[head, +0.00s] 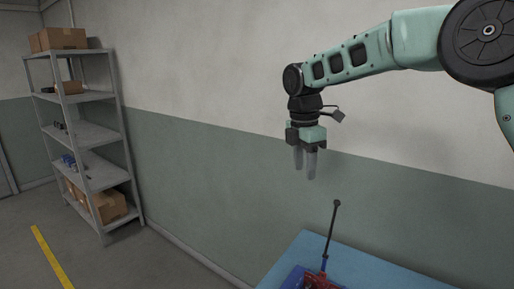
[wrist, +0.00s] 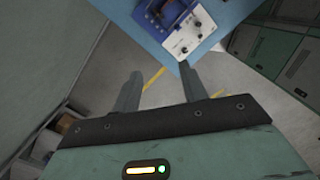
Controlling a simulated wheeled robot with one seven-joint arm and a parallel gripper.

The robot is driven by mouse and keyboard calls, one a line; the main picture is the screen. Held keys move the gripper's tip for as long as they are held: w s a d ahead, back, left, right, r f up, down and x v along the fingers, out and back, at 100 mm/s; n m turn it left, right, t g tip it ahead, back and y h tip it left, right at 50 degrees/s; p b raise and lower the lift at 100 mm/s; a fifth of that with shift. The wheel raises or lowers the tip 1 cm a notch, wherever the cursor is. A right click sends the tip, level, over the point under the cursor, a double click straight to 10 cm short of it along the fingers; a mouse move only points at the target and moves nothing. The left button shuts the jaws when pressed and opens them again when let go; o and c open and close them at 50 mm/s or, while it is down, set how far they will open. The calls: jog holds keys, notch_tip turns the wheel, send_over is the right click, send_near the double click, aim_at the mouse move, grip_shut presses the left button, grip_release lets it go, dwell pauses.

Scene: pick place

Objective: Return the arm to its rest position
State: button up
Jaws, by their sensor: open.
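My gripper (head: 306,172) hangs from the end of my raised arm, pointing down, in front of the wall in the head view. Its two grey fingers are apart with nothing between them. In the wrist view my gripper (wrist: 160,85) also shows open and empty, with the floor and a table edge seen beyond the fingers.
A blue table (head: 300,246) is below my gripper at the bottom. It bears a red and blue device (head: 321,281) with a tall dark stick (head: 332,232). The wrist view shows a white panel (wrist: 190,34) on the table. A grey shelf (head: 90,98) with boxes stands left.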

jog(key=s+a+f+m+b, duration=0.1)
jog(key=s+f+m, duration=0.15)
jog(key=s, duration=0.65)
jog(key=s+a+f+m+y+b, duration=0.15)
jog(key=s+m, duration=0.25)
jog(key=s, duration=0.6)
jog(key=s+a+f+m, duration=0.1)
jog(key=s+f+m, duration=0.2)
jog(key=s, duration=0.6)
jog(key=s+d+f+m, duration=0.4)
jog(key=s+d, duration=0.1)
jog(key=s, duration=0.4)
jog(key=shift+s+f+m+b, duration=0.15)
jog(key=shift+s+m+b, duration=0.15)
jog(key=shift+m+b, duration=0.1)
